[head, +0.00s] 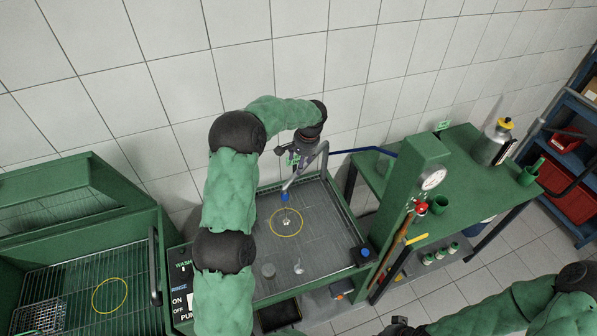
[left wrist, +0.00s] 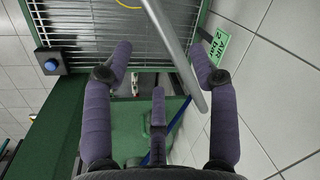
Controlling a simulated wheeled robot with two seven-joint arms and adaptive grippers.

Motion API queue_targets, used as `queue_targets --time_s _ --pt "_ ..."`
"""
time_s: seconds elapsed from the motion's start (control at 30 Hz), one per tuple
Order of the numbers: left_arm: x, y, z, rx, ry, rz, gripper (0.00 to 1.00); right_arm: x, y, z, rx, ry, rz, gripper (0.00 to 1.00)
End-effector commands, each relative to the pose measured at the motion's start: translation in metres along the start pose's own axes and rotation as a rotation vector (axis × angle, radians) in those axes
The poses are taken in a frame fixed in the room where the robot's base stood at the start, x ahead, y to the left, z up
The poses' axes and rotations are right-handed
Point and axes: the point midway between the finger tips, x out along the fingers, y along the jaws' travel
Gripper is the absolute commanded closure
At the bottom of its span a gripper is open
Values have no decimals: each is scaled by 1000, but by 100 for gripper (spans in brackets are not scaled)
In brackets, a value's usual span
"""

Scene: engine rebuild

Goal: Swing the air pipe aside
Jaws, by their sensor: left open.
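The air pipe (head: 324,158) is a bent grey tube above the back of the green grated wash table (head: 335,268). Its lower end slopes left to a blue nozzle (head: 284,197) over the grate. My left gripper (head: 292,160) is beside the pipe's upper bend, and its fingers are small and partly hidden in the head view. In the left wrist view my left gripper (left wrist: 161,48) is open, and the pipe (left wrist: 174,45) crosses between its spread fingers, nearer the right one. Contact cannot be told. My right gripper (head: 402,328) barely shows at the bottom edge.
A green "AIR 2 bar" label (left wrist: 214,47) is beside the pipe. A green post with a gauge (head: 432,179) stands right of the table. A green bench (head: 465,165) with a metal canister (head: 490,147) is behind it. A tiled wall closes off the back.

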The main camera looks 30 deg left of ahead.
Motion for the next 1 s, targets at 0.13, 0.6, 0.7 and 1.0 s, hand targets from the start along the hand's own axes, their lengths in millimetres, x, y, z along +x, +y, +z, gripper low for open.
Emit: queue_targets --time_s 0.13,0.6,0.7,1.0 --pt "29 1 1 3 -5 2 41 -6 -2 -1 0 3 0 100" --pt "82 1 0 2 0 1 41 -15 -5 -1 0 3 0 100" --pt "84 1 0 2 0 1 41 -15 -5 -1 0 3 0 100" --pt "84 1 0 2 0 2 69 -14 -5 -1 0 3 0 100"
